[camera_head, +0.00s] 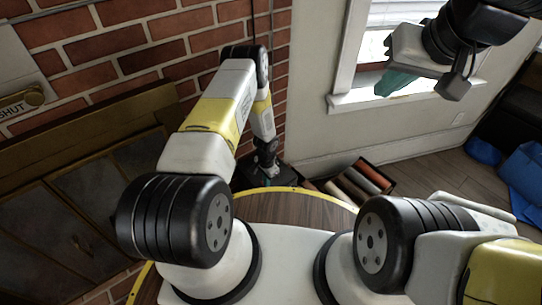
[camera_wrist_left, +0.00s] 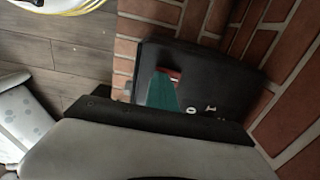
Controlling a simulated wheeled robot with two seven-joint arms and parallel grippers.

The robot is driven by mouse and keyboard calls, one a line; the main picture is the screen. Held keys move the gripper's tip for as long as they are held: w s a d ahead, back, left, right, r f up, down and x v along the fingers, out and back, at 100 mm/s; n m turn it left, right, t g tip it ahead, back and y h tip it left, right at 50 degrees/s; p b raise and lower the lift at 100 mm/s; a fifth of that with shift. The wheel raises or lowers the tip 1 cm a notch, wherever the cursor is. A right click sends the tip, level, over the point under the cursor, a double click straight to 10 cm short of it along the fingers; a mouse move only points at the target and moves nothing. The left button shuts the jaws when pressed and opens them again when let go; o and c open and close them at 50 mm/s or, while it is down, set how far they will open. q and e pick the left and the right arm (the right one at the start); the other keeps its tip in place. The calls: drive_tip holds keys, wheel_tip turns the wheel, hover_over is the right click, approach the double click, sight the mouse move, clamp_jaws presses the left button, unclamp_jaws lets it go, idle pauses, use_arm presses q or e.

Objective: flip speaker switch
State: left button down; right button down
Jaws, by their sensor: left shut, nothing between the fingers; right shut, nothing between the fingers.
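The speaker (camera_wrist_left: 215,75) is a black box against the brick wall in the left wrist view. Its face carries a small red switch (camera_wrist_left: 172,73) and the white marks "0" and "1". The teal fingers of my left gripper (camera_wrist_left: 162,92) are closed together and empty. They overlap the switch's left part; I cannot tell whether they touch it. In the head view my left gripper (camera_head: 265,180) points down at the dark speaker (camera_head: 284,177) in the corner, mostly hidden by my arm. My right gripper (camera_head: 396,82) is shut and empty, raised before the window, far from the speaker.
Brick walls (camera_head: 110,45) stand close around the speaker. A dark crate (camera_head: 388,180) with several rolls lies to its right. A wooden fireplace front (camera_head: 90,180) is at the left. Blue bundles (camera_head: 525,172) lie at the far right. Wooden floor (camera_head: 440,178) is open between.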

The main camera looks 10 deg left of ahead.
use_arm(q)
drive_tip(key=shift+s+d+f, duration=0.2)
drive_tip(key=shift+s+f, duration=0.05)
drive_tip(key=shift+f, duration=0.15)
drive_tip(key=shift+w+a+r, duration=0.2)
drive_tip(key=shift+w+a, duration=0.35)
drive_tip(key=shift+a, duration=0.15)
drive_tip(key=shift+w+r, duration=0.1)
drive_tip(key=shift+r, duration=0.2)
wheel_tip(320, 180, up, 14)
drive_tip(key=s+d, duration=0.1)
drive_tip(key=shift+d, duration=0.2)
drive_tip(key=shift+f, duration=0.1)
